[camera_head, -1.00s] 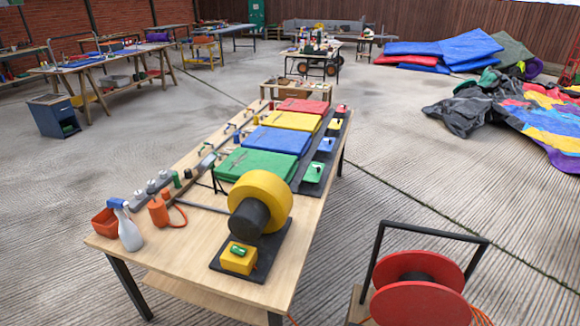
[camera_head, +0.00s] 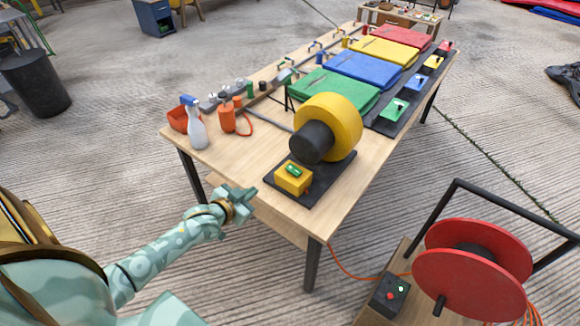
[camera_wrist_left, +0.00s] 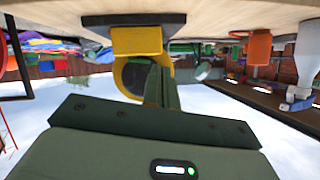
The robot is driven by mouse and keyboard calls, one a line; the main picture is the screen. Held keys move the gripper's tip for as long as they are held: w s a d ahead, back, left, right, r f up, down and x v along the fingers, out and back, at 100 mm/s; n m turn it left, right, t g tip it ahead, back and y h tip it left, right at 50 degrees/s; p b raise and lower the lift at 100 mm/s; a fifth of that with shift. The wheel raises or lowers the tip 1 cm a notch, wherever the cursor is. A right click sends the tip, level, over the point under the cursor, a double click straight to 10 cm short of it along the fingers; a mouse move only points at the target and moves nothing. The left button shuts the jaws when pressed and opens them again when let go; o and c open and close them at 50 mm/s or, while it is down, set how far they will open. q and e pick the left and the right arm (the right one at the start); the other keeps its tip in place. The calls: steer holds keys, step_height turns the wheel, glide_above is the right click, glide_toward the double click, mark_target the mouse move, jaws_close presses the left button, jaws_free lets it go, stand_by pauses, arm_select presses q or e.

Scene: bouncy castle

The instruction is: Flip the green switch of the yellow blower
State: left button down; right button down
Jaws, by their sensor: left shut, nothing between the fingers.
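The yellow blower (camera_head: 340,122) with its dark round motor stands on a black base plate (camera_head: 328,182) at the near end of the wooden table. Its yellow switch box (camera_head: 292,183) faces me, with the green switch (camera_head: 294,170) on top. My left gripper (camera_head: 250,192) is shut and empty near the table's near edge, left of the switch box and apart from it. The upside-down left wrist view shows my shut fingers (camera_wrist_left: 162,87) pointing towards the blower, with its yellow box (camera_wrist_left: 137,40) just beyond. The switch itself is hidden there. My right gripper is out of view.
A white spray bottle (camera_head: 196,125) and an orange pump bottle (camera_head: 227,118) stand left of the blower. Folded green (camera_head: 333,96) and blue (camera_head: 362,68) sheets lie behind it. A red cable reel (camera_head: 470,265) stands at the front right.

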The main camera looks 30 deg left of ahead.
mark_target(294, 170)
arm_select(q)
steer(key=w+d+r+t+h, duration=0.1)
steer(key=w+d+r+t, duration=0.1)
steer(key=r, duration=0.5)
steer(key=shift+w+d, duration=0.4)
steer(key=shift+w, duration=0.2)
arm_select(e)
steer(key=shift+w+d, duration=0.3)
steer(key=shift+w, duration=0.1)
